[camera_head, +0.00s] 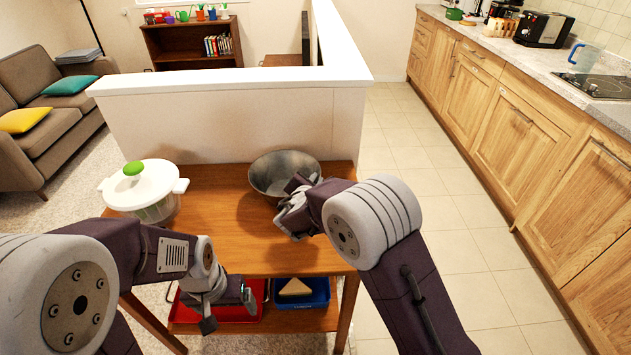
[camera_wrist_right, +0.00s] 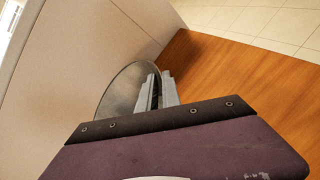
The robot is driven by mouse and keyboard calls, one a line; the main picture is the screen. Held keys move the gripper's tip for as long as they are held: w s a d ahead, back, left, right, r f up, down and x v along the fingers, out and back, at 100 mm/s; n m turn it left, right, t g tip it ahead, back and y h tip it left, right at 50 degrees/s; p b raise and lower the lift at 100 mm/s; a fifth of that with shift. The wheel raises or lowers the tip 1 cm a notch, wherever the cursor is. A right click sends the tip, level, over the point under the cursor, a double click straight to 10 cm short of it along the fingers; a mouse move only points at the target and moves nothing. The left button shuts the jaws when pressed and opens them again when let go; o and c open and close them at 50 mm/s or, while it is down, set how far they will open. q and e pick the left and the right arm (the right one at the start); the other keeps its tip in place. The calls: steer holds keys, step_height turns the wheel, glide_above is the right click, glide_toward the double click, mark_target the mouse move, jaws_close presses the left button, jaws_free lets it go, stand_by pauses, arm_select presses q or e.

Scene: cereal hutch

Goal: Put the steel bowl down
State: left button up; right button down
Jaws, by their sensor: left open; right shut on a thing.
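The steel bowl (camera_head: 272,174) is at the back right of the wooden table, close to the white half wall. My right gripper (camera_head: 297,187) is shut on the bowl's near right rim. In the right wrist view the bowl (camera_wrist_right: 123,92) shows beyond the fingers (camera_wrist_right: 160,92), partly hidden by them. I cannot tell whether the bowl touches the table or hangs just above it. My left gripper (camera_head: 228,308) is open and empty, low in front of the table's front edge.
A white salad spinner with a green knob (camera_head: 150,190) stands on the table's left. The half wall (camera_head: 235,115) rises behind the table (camera_head: 235,225). On the lower shelf are a red tray (camera_head: 190,314) and a blue container (camera_head: 318,296) with a sandwich-like wedge. The table's middle is clear.

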steer(key=c, duration=1.5)
jaws_free()
steer(key=shift+f, duration=0.1)
steer(key=shift+c, duration=0.2)
steer(key=shift+r+p, duration=0.3)
steer(key=shift+p, duration=0.1)
steer(key=v, duration=1.2)
steer(key=shift+f, duration=0.15)
